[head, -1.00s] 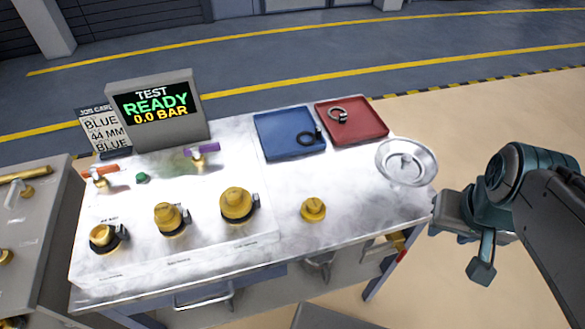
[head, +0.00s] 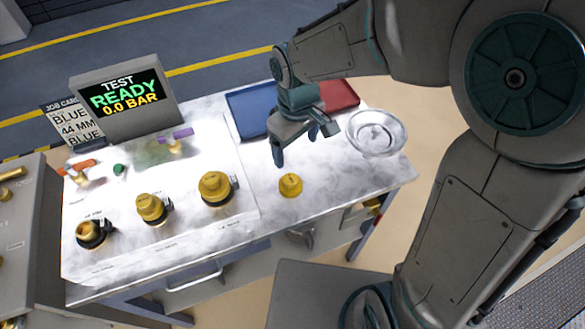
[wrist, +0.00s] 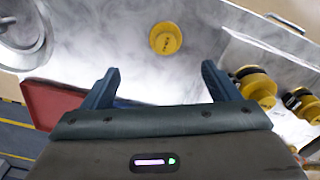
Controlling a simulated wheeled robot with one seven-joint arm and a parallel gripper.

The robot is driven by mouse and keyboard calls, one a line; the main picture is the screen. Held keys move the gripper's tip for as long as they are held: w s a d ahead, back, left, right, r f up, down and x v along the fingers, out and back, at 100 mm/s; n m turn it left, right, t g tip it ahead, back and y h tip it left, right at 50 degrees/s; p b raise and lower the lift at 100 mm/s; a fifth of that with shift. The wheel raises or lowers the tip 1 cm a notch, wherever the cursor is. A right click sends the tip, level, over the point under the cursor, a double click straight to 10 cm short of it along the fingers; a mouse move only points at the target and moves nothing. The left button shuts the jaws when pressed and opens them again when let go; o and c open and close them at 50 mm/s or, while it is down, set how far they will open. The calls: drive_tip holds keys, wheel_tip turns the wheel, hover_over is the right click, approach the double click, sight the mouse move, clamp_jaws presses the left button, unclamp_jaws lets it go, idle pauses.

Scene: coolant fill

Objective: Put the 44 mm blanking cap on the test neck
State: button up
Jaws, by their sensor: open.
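A loose yellow cap (head: 291,185) lies on the white bench top, right of the raised panel. It also shows in the wrist view (wrist: 165,38), with dark marking too small to read. My gripper (head: 303,146) is above the bench behind the cap. In the wrist view my gripper (wrist: 162,82) is open and empty, with the cap beyond its fingertips. On the panel, the left neck (head: 92,231) looks uncapped. The middle neck (head: 150,206) and right neck (head: 215,187) have yellow tops. I cannot read which is the test neck.
A display (head: 124,98) reads TEST READY 0.0 BAR, beside a job card (head: 73,122) reading BLUE, 44 MM, BLUE. A blue tray (head: 240,105) is partly hidden by my arm, near a red tray (head: 340,94). A round clear dish (head: 376,133) stands at the right.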

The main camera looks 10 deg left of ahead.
hover_over(291, 178)
drive_tip(key=f, duration=0.8)
drive_tip(key=shift+d+f, duration=0.25)
drive_tip(key=shift+d, duration=0.1)
drive_tip(key=shift+a+f+p, duration=0.25)
drive_tip(key=shift+f+p, duration=0.05)
drive_tip(key=shift+f, duration=0.85)
drive_tip(key=shift+a+f+p, duration=0.2)
drive_tip(key=shift+f+p, duration=0.05)
drive_tip(key=shift+f, duration=1.35)
drive_tip(key=c, duration=1)
